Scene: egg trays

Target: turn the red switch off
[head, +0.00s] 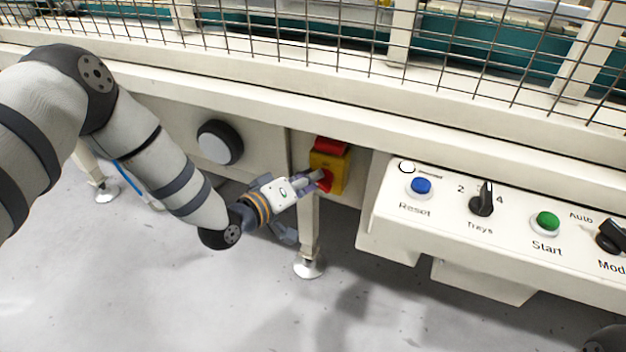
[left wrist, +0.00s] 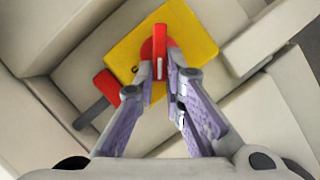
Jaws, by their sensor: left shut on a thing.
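The red switch (left wrist: 160,52) is a red rotary handle on a yellow plate (left wrist: 122,50), seen in the left wrist view. In the head view the yellow switch box (head: 337,172) is on the machine's front, beside a frame leg, with a red part on top. My left gripper (head: 318,177) reaches it from the left. In the left wrist view my left gripper (left wrist: 160,70) has its fingertips closed on the two sides of the red handle. In the head view the fingers hide part of the handle.
A control panel (head: 385,215) is to the right, with a blue Reset button (head: 421,186), a black Trays knob (head: 482,205) and a green Start button (head: 547,221). A round black and white knob (head: 219,143) is left of the switch. A wire mesh guard (head: 330,45) runs above.

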